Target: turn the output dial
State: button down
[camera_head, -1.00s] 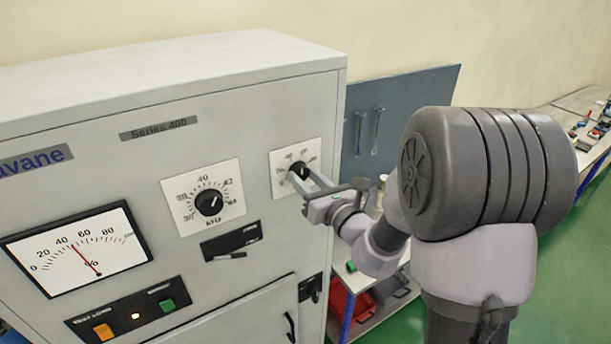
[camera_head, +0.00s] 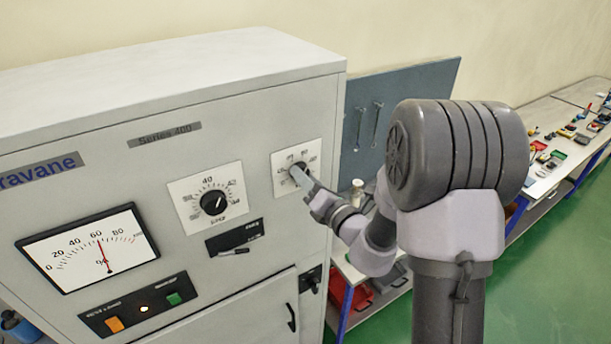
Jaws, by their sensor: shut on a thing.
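The small black dial at the right of the cabinet front (camera_head: 301,166) sits on a white scale plate. My gripper (camera_head: 298,174) is shut on this dial, with its fingers covering most of the knob and its pointer. The meter (camera_head: 90,246) at the left has a red needle near 60. A larger black dial (camera_head: 213,202) on a white plate, with its scale around 40, stands left of the gripped dial, untouched.
A dark switch or latch (camera_head: 235,240) sits below the two dials. An orange button (camera_head: 115,324), a lit lamp and a green button (camera_head: 174,299) are at the lower left. A grey tool board (camera_head: 400,105) and workbench (camera_head: 545,165) stand to the right.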

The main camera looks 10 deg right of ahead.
dwell(0.5)
jog(key=c, duration=0.9)
grip_release()
